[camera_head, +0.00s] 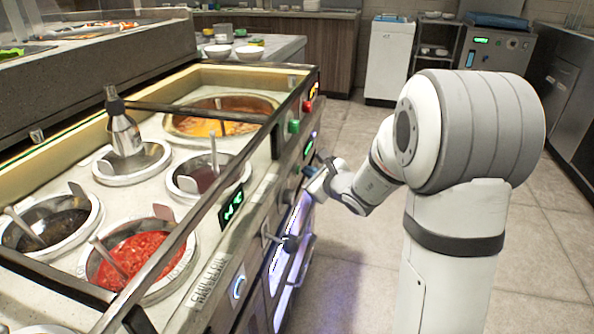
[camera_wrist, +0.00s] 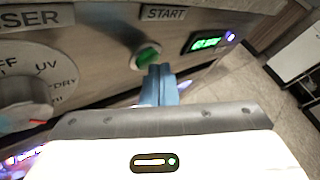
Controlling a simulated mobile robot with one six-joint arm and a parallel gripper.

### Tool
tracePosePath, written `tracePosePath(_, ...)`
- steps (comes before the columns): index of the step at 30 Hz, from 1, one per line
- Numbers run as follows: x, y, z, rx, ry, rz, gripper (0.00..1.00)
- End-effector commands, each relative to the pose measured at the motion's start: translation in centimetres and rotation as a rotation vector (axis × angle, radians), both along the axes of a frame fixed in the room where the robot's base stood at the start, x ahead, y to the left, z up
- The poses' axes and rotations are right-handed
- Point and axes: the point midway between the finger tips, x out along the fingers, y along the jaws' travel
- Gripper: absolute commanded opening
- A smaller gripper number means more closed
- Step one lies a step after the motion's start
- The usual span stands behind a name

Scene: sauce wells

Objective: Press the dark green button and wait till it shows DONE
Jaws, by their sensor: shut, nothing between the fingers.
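The dark green button (camera_wrist: 147,56) sits on the grey metal panel in the wrist view, below and left of a START label (camera_wrist: 166,13). My gripper (camera_wrist: 160,72) is shut and empty, its blue fingertips just below and right of the button. I cannot tell whether they touch it. A small display (camera_wrist: 208,42) with bright green characters is right of the button; its text is too blurred to read. In the head view my gripper (camera_head: 314,178) is at the counter's front panel, and I cannot make out this button there.
A dial (camera_wrist: 22,85) marked UV and DRY is left of the button. The counter holds several sauce wells, one with red sauce (camera_head: 140,258). A bright green button (camera_head: 294,126) and a red button (camera_head: 310,105) are farther along its edge. Bare floor (camera_head: 345,265) lies right of the counter.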

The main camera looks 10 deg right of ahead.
Motion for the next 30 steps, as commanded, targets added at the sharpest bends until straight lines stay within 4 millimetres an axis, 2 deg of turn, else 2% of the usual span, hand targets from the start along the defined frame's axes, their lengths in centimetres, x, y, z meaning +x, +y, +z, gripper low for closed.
tracePosePath(6,-0.4,-1.1,0.0,0.001,-0.001,-0.001,0.0)
tracePosePath(17,-0.6,-1.3,0.0,0.0,0.0,0.0,0.0)
tracePosePath(30,-2.1,-5.1,0.0,-0.001,0.001,-0.002,0.0)
